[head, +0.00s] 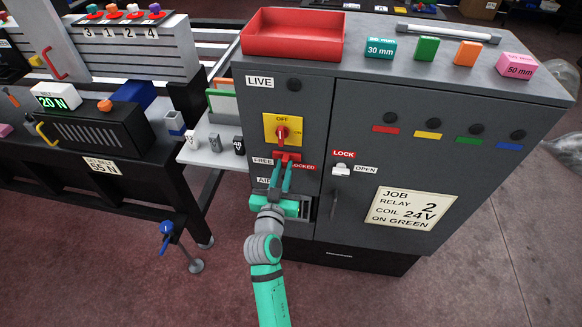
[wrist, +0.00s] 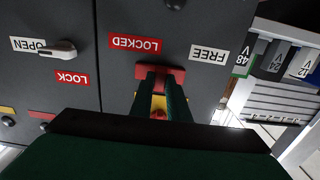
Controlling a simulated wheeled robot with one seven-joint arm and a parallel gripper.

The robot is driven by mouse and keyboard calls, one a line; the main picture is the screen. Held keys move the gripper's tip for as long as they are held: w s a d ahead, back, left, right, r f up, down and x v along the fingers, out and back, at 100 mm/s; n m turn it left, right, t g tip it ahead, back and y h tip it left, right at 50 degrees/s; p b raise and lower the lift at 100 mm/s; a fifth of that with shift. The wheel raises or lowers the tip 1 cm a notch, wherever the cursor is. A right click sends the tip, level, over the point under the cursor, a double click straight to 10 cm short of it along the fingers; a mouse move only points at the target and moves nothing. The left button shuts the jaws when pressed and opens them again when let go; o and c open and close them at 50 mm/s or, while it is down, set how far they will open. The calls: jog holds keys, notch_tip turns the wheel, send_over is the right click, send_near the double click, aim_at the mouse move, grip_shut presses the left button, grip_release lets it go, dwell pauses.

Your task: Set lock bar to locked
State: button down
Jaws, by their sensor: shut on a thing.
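The lock bar is a small red bar (head: 287,156) on the grey cabinet's left front, between the FREE label (head: 263,161) and the LOCKED label (head: 303,167). My gripper (head: 281,176) reaches it from below and in front, with its green fingers shut on it. In the wrist view, which is upside down, the red bar (wrist: 143,72) shows on both sides of the fingertips (wrist: 163,77). The LOCKED label (wrist: 135,43) is on the left there and the FREE label (wrist: 209,54) on the right. The fingers hide the bar's middle.
Just above the bar is a yellow OFF plate (head: 270,127) with a red knob. A white handle (head: 341,169) sits to the right by LOCK and OPEN labels. A red tray (head: 293,47) and several coloured blocks are on top. A side shelf (head: 199,157) stands left.

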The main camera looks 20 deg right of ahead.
jog(key=shift+s+d, duration=0.15)
jog(key=shift+d, duration=0.1)
jog(key=c, duration=1.7)
grip_release()
jog(key=v, duration=1)
jog(key=shift+s+a, duration=0.25)
jog(key=shift+s, duration=0.1)
